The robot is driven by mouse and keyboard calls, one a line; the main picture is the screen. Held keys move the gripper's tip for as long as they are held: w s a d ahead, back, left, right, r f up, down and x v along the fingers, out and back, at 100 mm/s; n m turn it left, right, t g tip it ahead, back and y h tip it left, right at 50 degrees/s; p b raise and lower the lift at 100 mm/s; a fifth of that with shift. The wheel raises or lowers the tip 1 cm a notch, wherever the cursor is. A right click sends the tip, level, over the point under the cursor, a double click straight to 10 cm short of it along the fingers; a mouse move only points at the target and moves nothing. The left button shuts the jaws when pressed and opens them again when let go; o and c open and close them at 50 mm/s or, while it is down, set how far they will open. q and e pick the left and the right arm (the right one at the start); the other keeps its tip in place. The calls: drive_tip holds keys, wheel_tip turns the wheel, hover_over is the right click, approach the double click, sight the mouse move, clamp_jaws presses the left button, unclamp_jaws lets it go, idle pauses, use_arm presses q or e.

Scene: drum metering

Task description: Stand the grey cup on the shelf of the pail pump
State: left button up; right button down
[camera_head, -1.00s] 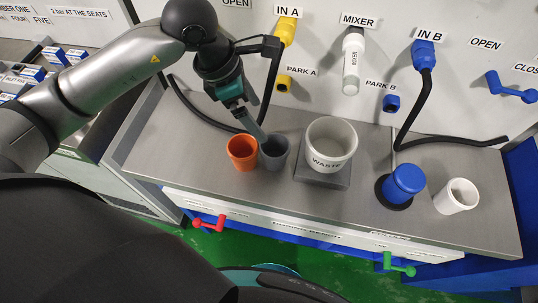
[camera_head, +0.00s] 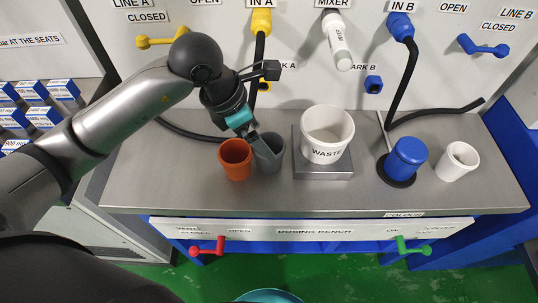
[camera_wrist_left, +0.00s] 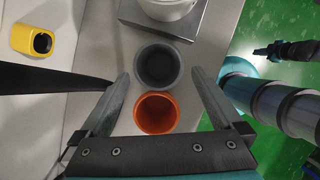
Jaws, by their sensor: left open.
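The grey cup (camera_head: 269,154) stands upright on the bench, right beside an orange cup (camera_head: 235,160). My left gripper (camera_head: 256,142) is just above the grey cup, its finger overlapping the rim in the head view. In the left wrist view the grey cup (camera_wrist_left: 158,67) lies ahead between the open, spread fingertips (camera_wrist_left: 161,76), and the orange cup (camera_wrist_left: 157,113) is closer to the palm. Whether a finger touches the grey cup, I cannot tell. I cannot identify the pail pump's shelf. A teal and dark part (camera_wrist_left: 290,50) in the wrist view may belong to my right arm.
A white WASTE pail (camera_head: 327,134) stands on a grey block (camera_head: 323,174) right of the cups. Further right are a blue container (camera_head: 407,158) on a black base and a white cup (camera_head: 458,161). Hoses hang behind. The bench front (camera_head: 300,198) is clear.

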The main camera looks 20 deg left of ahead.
use_arm(q)
drive_tip(key=shift+b+x, duration=0.6)
drive_tip(key=shift+x, duration=2.15)
drive_tip(key=shift+w+r, duration=0.15)
drive_tip(key=c, duration=1.4)
